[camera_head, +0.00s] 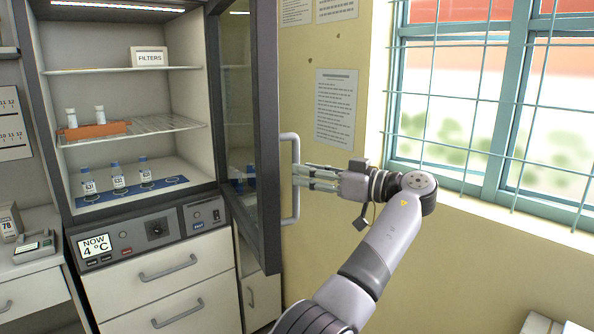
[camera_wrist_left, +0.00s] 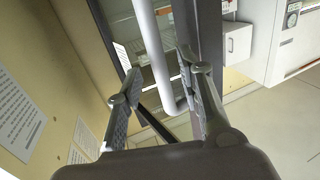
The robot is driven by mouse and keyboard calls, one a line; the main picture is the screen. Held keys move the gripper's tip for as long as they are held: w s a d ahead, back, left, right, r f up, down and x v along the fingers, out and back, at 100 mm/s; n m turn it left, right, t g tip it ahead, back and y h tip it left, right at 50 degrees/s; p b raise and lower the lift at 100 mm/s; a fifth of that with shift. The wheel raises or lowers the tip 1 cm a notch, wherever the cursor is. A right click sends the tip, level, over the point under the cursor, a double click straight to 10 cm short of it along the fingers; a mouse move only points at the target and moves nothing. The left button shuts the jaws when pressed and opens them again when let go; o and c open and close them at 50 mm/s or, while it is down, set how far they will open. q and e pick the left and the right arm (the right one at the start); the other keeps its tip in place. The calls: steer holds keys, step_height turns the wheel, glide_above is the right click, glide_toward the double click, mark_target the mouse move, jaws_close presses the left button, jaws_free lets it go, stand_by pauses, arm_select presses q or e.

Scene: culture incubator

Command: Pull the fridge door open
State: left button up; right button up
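The fridge door (camera_head: 250,120) is a dark-framed glass door. It stands swung open at the right side of the fridge (camera_head: 130,165), and the shelves inside are in plain view. Its pale vertical bar handle (camera_head: 296,208) faces right, toward the window side. My left gripper (camera_head: 299,177) is at the middle of the handle. In the left wrist view the fingers of the left gripper (camera_wrist_left: 158,68) are spread, with the handle (camera_wrist_left: 161,60) passing between them. The handle lies nearer the right finger, with a gap to the left one. My right gripper is not in view.
Inside the fridge are a "FILTERS" box (camera_head: 150,56), an orange rack (camera_head: 95,131) with vials, and several blue-capped bottles (camera_head: 118,177). A yellow wall with posted sheets and a barred window (camera_head: 480,90) are at right.

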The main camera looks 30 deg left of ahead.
arm_select(q)
steer(key=d, duration=0.8)
steer(key=shift+s, duration=0.3)
steer(key=shift+d, duration=0.1)
steer(key=shift+c, duration=0.4)
